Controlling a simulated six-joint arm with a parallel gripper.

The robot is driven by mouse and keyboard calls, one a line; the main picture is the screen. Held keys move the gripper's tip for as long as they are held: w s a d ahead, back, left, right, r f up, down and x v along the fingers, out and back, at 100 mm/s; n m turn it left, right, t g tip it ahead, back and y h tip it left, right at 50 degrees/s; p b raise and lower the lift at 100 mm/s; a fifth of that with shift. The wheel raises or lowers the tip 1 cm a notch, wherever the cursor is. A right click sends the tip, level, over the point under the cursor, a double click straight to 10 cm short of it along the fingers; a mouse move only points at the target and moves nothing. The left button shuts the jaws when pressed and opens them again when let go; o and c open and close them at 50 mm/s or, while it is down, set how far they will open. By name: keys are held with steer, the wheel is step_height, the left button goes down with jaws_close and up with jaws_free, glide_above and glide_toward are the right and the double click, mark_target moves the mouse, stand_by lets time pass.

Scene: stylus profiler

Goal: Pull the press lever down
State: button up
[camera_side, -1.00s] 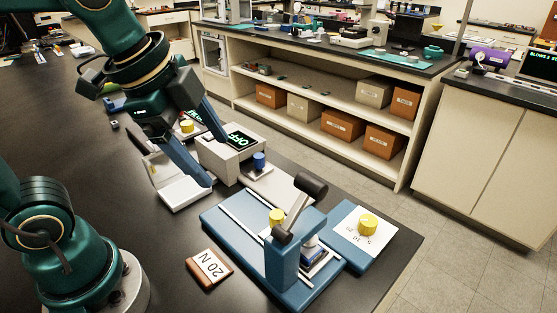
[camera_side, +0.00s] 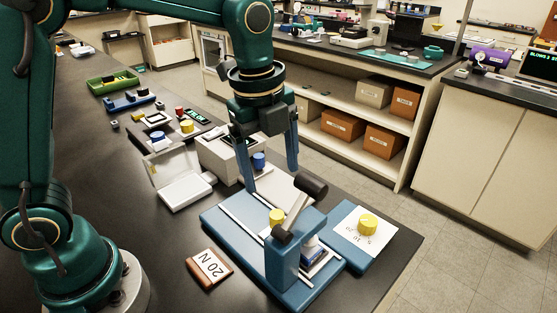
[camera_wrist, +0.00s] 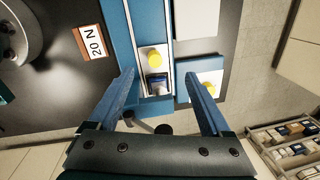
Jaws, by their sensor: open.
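The blue press (camera_side: 285,265) stands on the black bench. Its lever (camera_side: 295,212) is raised and slanted, with a black cylindrical handle (camera_side: 311,184) at the upper end. My gripper (camera_side: 271,181) is open and empty, pointing down, close to the handle on its left and rear side in the side view. I cannot tell whether a finger touches it. In the wrist view the fingers (camera_wrist: 160,77) are spread wide over the blue press (camera_wrist: 150,20). A dark part of the lever (camera_wrist: 163,129) shows near the gripper body, partly hidden by it.
A "20 N" block (camera_side: 209,268) lies left of the press. A yellow knob (camera_side: 367,224) sits on a white dial plate at its right. A grey box (camera_side: 222,160) with a blue knob stands behind. The bench edge is close at the right.

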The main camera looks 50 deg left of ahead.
mark_target(277, 215)
steer(key=shift+m+g, duration=0.3)
steer(key=shift+g, duration=0.5)
steer(key=f, duration=0.6)
steer(key=d+f, duration=0.1)
steer(key=f, duration=0.2)
steer(key=shift+w+d, duration=0.1)
steer(key=a, duration=0.4)
steer(key=shift+a+f, duration=0.1)
steer(key=shift+a, duration=0.1)
step_height(277, 215, up, 5)
steer(key=f+n, duration=0.2)
steer(key=n, duration=0.2)
steer(key=f+n, duration=0.1)
steer(key=n, duration=0.3)
steer(key=f+n, duration=0.2)
steer(key=n, duration=0.2)
steer(key=shift+d+f, duration=0.25)
steer(key=shift+f, duration=0.1)
steer(key=a, duration=0.8)
steer(key=shift+a+r, duration=0.1)
steer(key=shift+r, duration=0.15)
